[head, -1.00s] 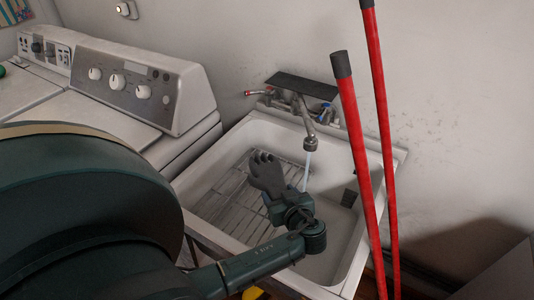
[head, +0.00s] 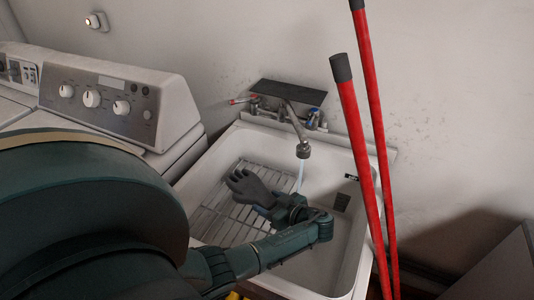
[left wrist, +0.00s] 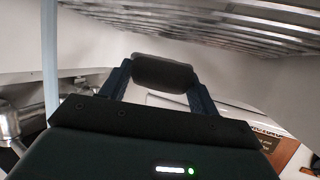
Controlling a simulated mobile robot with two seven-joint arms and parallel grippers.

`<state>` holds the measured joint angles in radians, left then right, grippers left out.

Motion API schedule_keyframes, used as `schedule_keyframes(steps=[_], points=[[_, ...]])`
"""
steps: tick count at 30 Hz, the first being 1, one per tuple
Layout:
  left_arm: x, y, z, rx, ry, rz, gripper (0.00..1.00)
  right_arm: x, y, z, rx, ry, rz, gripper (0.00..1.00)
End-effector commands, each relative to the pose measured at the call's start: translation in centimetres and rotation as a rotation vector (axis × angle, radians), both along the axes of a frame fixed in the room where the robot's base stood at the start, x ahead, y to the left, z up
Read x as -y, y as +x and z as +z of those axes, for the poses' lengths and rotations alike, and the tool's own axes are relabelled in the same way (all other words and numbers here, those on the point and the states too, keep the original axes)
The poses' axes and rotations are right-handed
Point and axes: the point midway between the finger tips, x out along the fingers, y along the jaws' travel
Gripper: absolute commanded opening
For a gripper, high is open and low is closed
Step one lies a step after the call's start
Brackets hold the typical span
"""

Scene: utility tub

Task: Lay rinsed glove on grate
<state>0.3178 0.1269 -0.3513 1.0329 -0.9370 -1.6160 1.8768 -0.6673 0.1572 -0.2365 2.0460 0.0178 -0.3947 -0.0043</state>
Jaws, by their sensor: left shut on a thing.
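A dark grey glove (head: 250,188) is in my left gripper (head: 276,205), inside the tub over the wire grate (head: 218,222). In the left wrist view my left gripper (left wrist: 160,85) has both fingers closed on the glove's dark end (left wrist: 162,72). The grate (left wrist: 240,25) crosses the top of that view, apart from the fingers. In the head view the glove overlaps the grate; I cannot tell whether they touch. Water runs from the tap (head: 303,150) just right of the glove. My right gripper is not in view.
The white tub (head: 352,230) has raised walls around the grate, with a bare basin to its right. Two red poles (head: 362,150) stand at the tub's right side. A white washer (head: 100,100) stands at the left.

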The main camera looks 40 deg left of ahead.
Motion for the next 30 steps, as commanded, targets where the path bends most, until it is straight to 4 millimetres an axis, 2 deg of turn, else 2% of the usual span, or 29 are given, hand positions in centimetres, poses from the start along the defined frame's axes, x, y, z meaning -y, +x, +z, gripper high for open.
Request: schedule_keyframes(steps=[12, 24, 25, 30], points=[[0.0, 0.1, -4.7, 0.000, 0.000, -0.001, 0.31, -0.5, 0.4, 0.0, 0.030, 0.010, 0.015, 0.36], [0.0, 0.0, -5.3, 0.001, 0.000, -0.001, 0.31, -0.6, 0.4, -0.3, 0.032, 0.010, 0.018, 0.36], [0.0, 0.0, -5.1, 0.000, -0.001, -0.001, 0.63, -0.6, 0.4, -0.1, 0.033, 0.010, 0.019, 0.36], [0.0, 0.0, -5.0, 0.000, -0.001, -0.001, 0.77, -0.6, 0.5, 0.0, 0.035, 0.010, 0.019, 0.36]])
